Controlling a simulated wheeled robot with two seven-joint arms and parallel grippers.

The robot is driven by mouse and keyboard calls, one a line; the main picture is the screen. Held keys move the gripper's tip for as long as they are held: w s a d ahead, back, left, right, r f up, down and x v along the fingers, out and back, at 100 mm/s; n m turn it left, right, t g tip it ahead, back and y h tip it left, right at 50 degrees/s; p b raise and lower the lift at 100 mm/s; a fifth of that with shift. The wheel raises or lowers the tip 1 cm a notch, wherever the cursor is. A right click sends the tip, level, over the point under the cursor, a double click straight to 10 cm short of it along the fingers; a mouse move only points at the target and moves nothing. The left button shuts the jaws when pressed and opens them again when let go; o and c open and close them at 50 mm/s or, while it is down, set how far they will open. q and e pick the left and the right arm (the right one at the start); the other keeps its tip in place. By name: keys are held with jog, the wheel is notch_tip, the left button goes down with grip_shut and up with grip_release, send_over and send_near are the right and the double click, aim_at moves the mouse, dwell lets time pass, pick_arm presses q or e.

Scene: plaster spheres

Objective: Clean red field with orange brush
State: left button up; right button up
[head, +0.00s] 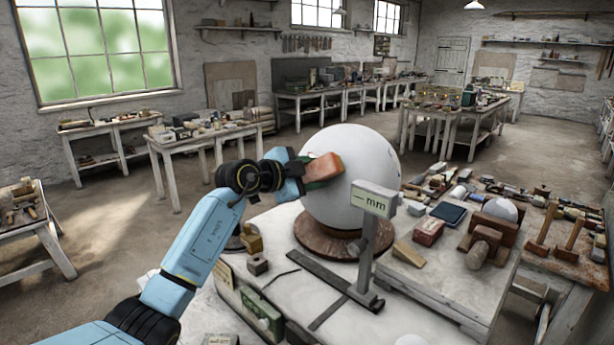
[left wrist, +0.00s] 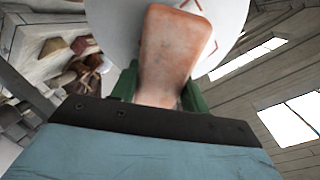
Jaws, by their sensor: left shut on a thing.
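A large white plaster sphere (head: 362,150) rests on a round brown base (head: 318,240) on the near table. My left gripper (head: 308,180) is at the left side of the sphere and is shut on an orange-brown, block-like brush (head: 324,168). The brush lies in front of the sphere's surface; I cannot tell whether it touches. In the left wrist view the brush (left wrist: 172,50) stands out between green fingers, with the white sphere (left wrist: 110,25) behind it. Thin red lines (left wrist: 211,49) on the sphere show beside the brush; the rest of the field is hidden. My right gripper is out of view.
A grey gauge stand marked "mm" (head: 374,200) stands close in front of the sphere. A green box (head: 262,314) and small blocks (head: 258,264) lie at the left front. Tools, a red box (head: 429,232) and a wooden clamp (head: 482,243) crowd the right side.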

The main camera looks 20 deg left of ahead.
pick_arm(q)
jog(key=shift+a, duration=0.15)
jog(key=shift+s+a+f, duration=0.2)
jog(key=shift+s+a, duration=0.15)
jog(key=shift+a, duration=0.2)
jog(key=shift+s+a+f, duration=0.2)
jog(key=shift+s+a, duration=0.1)
jog(key=shift+a, duration=0.2)
jog(key=shift+x, duration=0.8)
jog(key=shift+a+f, duration=0.1)
jog(key=shift+a, duration=0.05)
jog(key=shift+a+f, duration=0.55)
jog(key=shift+a, duration=0.3)
jog(key=shift+d, duration=0.1)
